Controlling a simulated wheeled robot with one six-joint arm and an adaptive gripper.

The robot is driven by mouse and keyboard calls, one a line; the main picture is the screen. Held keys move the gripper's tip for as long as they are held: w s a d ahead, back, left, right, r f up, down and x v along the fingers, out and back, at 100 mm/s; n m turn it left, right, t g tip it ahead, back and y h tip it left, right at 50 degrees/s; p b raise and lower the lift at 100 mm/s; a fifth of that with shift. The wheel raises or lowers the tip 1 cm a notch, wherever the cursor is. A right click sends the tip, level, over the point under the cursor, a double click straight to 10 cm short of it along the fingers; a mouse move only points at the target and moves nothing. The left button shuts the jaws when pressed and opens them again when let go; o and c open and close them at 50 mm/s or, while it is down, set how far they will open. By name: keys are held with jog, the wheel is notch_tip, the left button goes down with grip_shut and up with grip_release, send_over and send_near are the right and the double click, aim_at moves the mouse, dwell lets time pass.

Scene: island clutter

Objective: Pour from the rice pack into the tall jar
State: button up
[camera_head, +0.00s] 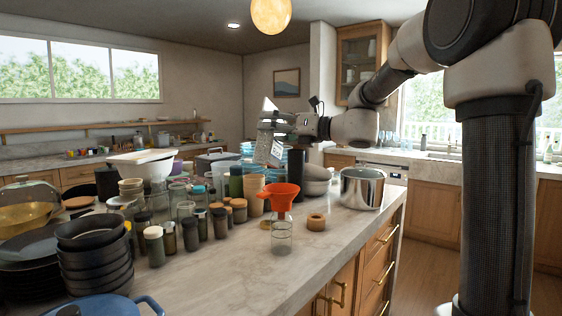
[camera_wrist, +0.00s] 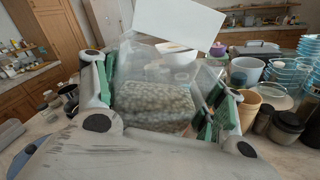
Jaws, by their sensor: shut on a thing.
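The rice pack (camera_head: 265,143) is a clear bag with pale grains and a white top flap. My gripper (camera_head: 284,126) is shut on it and holds it above the island's crowded items, roughly upright with a slight tilt. In the wrist view the pack (camera_wrist: 158,103) sits between the green-padded fingers, with grains in its lower part. A clear glass jar (camera_head: 281,243) stands on the counter with an orange funnel (camera_head: 281,197) in its mouth. It is below the pack and slightly right of it in the head view. I cannot see the jar in the wrist view.
A wooden ring (camera_head: 316,222) lies right of the jar, and a steel pot (camera_head: 361,188) stands behind it. Small dark jars (camera_head: 190,233) and a tan cup (camera_head: 253,194) crowd the left. Black bowls (camera_head: 95,262) are stacked at front left. The front counter (camera_head: 255,280) is clear.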

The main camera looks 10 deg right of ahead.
dwell(0.4)
jog(key=shift+s+f+m, duration=0.1)
jog(key=shift+f+m, duration=0.05)
jog(key=shift+m, duration=0.85)
jog(key=shift+a, duration=0.1)
jog(key=shift+f+m, duration=0.3)
jog(key=shift+m, duration=0.5)
jog(key=shift+f+m, duration=0.35)
jog(key=shift+m, duration=0.45)
jog(key=shift+f+m, duration=0.45)
jog(key=shift+m, duration=0.35)
